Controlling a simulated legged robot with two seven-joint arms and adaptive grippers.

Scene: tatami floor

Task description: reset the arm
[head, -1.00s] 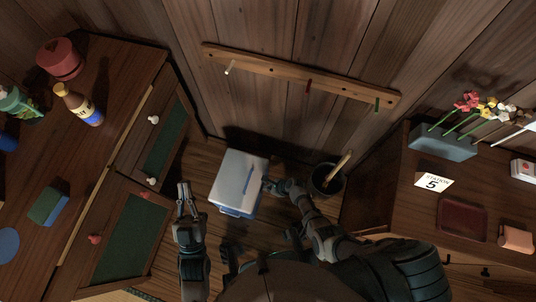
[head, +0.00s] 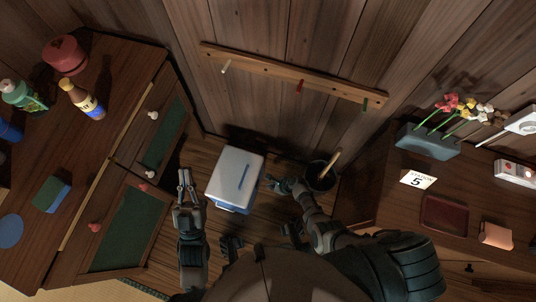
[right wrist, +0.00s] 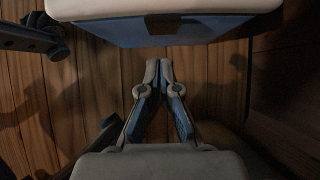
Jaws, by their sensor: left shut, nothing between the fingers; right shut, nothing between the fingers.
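My left gripper (head: 185,183) is in the lower middle of the head view, left of the white and blue cooler box, shut and empty. My right gripper (head: 272,184) is just right of the cooler box, between it and the dark bucket. In the right wrist view the right gripper (right wrist: 159,72) shows its fingertips together with nothing between them, over the wooden floor. The cooler box (head: 233,178) stands on the floor with its lid shut; its blue side and white rim also show at the top of the right wrist view (right wrist: 165,32).
A dark bucket (head: 318,181) with a wooden handle in it stands near my right arm. A cabinet (head: 120,75) with bottles and a sponge (head: 52,195) is at left. A desk with a flower holder (head: 428,140) is at right. A peg rail (head: 290,75) is on the wall.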

